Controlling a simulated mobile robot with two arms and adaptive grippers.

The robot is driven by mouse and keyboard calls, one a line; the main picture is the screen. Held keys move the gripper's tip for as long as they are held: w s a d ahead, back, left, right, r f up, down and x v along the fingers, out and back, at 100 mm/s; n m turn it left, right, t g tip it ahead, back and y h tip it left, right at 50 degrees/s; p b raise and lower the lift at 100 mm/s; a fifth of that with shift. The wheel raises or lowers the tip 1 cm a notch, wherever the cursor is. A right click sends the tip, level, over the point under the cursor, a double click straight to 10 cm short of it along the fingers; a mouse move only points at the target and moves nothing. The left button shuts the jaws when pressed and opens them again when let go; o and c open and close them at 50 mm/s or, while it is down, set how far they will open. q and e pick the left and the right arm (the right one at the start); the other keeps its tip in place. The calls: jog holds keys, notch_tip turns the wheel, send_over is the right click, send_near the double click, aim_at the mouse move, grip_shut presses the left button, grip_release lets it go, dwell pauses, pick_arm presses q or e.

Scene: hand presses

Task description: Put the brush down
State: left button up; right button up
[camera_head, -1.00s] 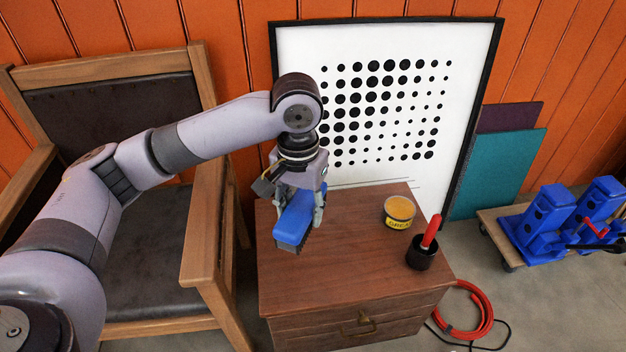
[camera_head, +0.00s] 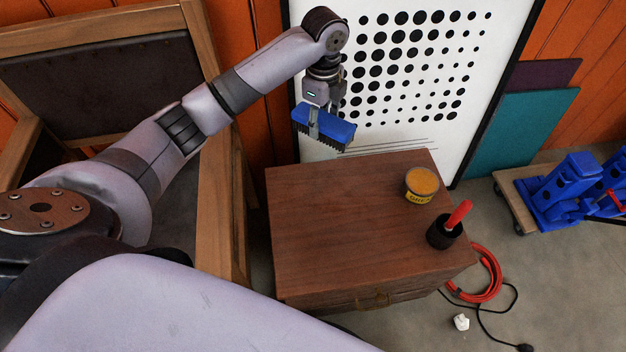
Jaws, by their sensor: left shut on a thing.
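A blue brush (camera_head: 335,128) with dark bristles is in my left gripper (camera_head: 315,122), which is shut on it. The bristles face down. The brush appears above the back left part of the brown wooden cabinet (camera_head: 330,220), near the framed dot picture; the exact gap to the cabinet top is hard to judge. The fingers partly hide the brush. My right gripper is not in view; a pale arm link of mine fills the lower left.
On the cabinet stand a yellow-labelled tin (camera_head: 421,186) and a black cup with a red handle (camera_head: 446,231). The left and middle of the top are clear. A wooden armchair (camera_head: 208,200) stands close to its left, the dotted picture (camera_head: 400,90) behind.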

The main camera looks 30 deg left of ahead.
pick_arm(q)
jog(key=a+f+m, duration=0.1)
jog(key=m, duration=0.1)
jog(key=a+f+m, duration=0.1)
jog(key=f+m, duration=0.1)
jog(key=shift+w+a+m, duration=0.15)
jog(key=shift+m, duration=0.25)
jog(key=shift+f, duration=0.35)
notch_tip(320, 180, down, 15)
jog(key=b, duration=0.3)
jog(key=shift+a+f, duration=0.1)
jog(key=shift+f, duration=0.05)
jog(key=shift+f+b, duration=0.65)
jog(key=shift+f, duration=1.4)
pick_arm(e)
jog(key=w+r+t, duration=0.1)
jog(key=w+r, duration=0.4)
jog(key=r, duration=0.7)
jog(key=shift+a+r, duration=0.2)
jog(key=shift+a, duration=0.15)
pick_arm(q)
jog(key=shift+f, duration=0.15)
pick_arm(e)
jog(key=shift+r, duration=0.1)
pick_arm(q)
jog(key=o, duration=1)
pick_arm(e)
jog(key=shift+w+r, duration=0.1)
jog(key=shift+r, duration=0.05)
